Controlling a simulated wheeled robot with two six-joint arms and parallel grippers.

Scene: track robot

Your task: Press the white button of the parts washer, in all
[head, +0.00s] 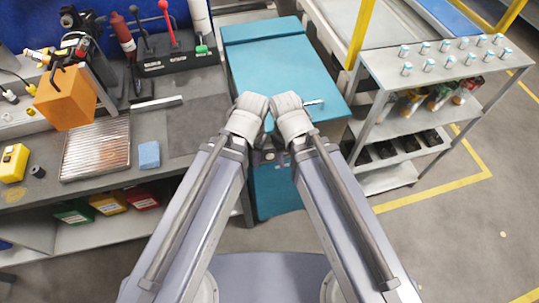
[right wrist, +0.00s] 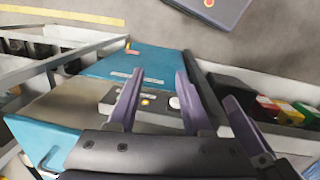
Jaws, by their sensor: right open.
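The parts washer is a teal cabinet (head: 285,65) straight ahead; in the right wrist view its teal body (right wrist: 140,66) carries a grey control panel (right wrist: 115,100). The white button (right wrist: 174,102) is on that panel, to the right of a small orange-lit button (right wrist: 145,102). My right gripper (right wrist: 158,76) is open and empty, and the white button shows between its fingers, close to the right one. The gap to the panel is unclear. Another purple finger (right wrist: 240,125) at the right seems to be my left gripper's. In the head view both wrists hide the fingers and the panel.
A workbench (head: 185,125) with an orange box (head: 65,98), a metal grate (head: 97,150) and a blue block (head: 149,155) stands left. A shelf cart (head: 385,70) with several small metal pieces stands right. Grey floor is free at the lower right.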

